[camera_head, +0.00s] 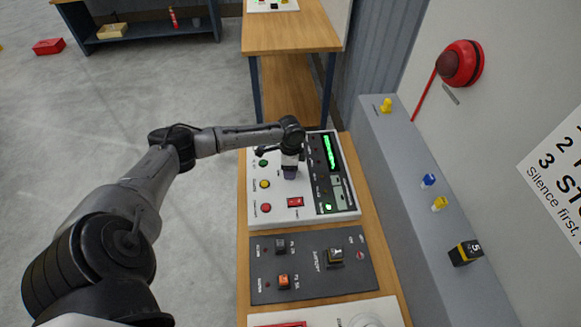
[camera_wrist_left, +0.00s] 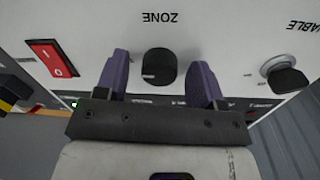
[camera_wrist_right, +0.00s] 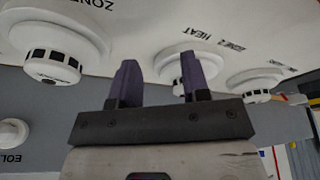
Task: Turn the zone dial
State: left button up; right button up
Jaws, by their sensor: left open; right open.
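The zone dial (camera_wrist_left: 159,69) is a black round knob on a white panel face, under the word ZONE in the left wrist view. My left gripper (camera_wrist_left: 162,80) is open, with one purple finger on each side of the dial. Gaps show between the fingers and the knob. In the head view my left gripper (camera_head: 290,172) is over the white panel (camera_head: 283,217), and the dial is hidden there. My right gripper (camera_wrist_right: 160,82) is open and empty, facing a white surface with round detectors (camera_wrist_right: 52,45); it is not in the head view.
In the left wrist view a red rocker switch (camera_wrist_left: 52,62) is left of the dial and a key switch (camera_wrist_left: 284,76) is right. A dark switch panel (camera_head: 312,268) lies nearer me. A grey ledge (camera_head: 405,170) with small coloured items runs along the right.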

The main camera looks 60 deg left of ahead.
pick_arm(q)
jog(key=c, duration=0.9)
pick_arm(e)
jog(key=shift+a, duration=0.1)
pick_arm(q)
jog(key=shift+r+p, duration=0.15)
jog(key=shift+p, duration=0.25)
pick_arm(e)
jog(key=shift+r, duration=0.4)
pick_arm(q)
jog(key=n+p, duration=0.6)
jog(key=p, duration=0.2)
jog(key=shift+d+r+p, duration=0.1)
jog(key=shift+r+p, duration=0.05)
jog(key=shift+p, duration=0.15)
jog(key=shift+f+n+t+p, duration=0.25)
jog(key=shift+n+t+p, duration=0.05)
jog(key=shift+n+p, duration=1.2)
pick_arm(e)
notch_tip(320, 180, up, 12)
jog(key=shift+f, duration=0.2)
pick_arm(q)
jog(key=o, duration=0.9)
